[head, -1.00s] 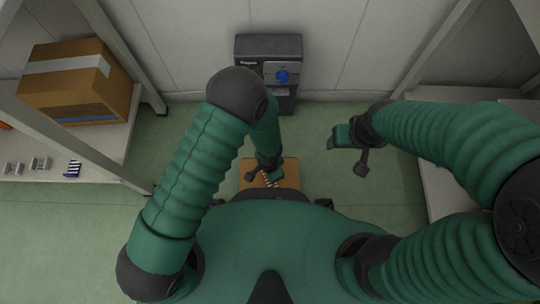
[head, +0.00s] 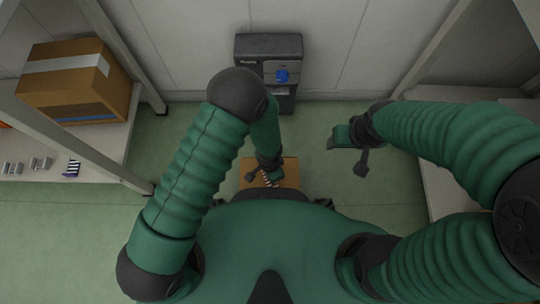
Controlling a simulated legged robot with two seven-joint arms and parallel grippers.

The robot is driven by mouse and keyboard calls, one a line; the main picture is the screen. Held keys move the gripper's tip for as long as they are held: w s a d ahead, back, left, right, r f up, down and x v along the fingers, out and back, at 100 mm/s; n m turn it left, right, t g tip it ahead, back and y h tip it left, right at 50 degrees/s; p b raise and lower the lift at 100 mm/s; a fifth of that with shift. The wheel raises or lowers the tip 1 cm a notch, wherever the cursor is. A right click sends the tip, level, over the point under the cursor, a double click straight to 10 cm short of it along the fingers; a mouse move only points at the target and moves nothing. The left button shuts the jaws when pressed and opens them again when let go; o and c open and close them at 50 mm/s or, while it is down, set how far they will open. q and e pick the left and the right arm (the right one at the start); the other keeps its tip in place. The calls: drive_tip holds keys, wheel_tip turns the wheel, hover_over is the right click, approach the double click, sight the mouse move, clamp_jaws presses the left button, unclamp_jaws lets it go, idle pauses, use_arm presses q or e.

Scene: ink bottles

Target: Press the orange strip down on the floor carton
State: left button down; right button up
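The floor carton (head: 288,172) is a small brown box on the green floor, just in front of my body, which hides its near part. My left gripper (head: 270,176) is down at the carton's top. A small striped strip (head: 268,182) shows at its fingers; whether it is orange, and whether the fingers are open or shut, I cannot tell. My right gripper (head: 348,152) hangs over the floor to the right of the carton, apart from it. Its two fingers look spread, with nothing visible between them.
A dark machine with a blue knob (head: 281,76) stands against the back wall. A larger taped carton (head: 78,82) sits on the left shelf, with small grey pieces (head: 40,163) and a striped item (head: 72,168) nearby. Another shelf is at right. Floor between is clear.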

use_arm(q)
drive_tip(key=shift+f+b, duration=0.3)
drive_tip(key=shift+f, duration=0.2)
idle(0.6)
wheel_tip(320, 180, up, 7)
drive_tip(key=p, duration=0.6)
drive_tip(key=shift+p, duration=0.4)
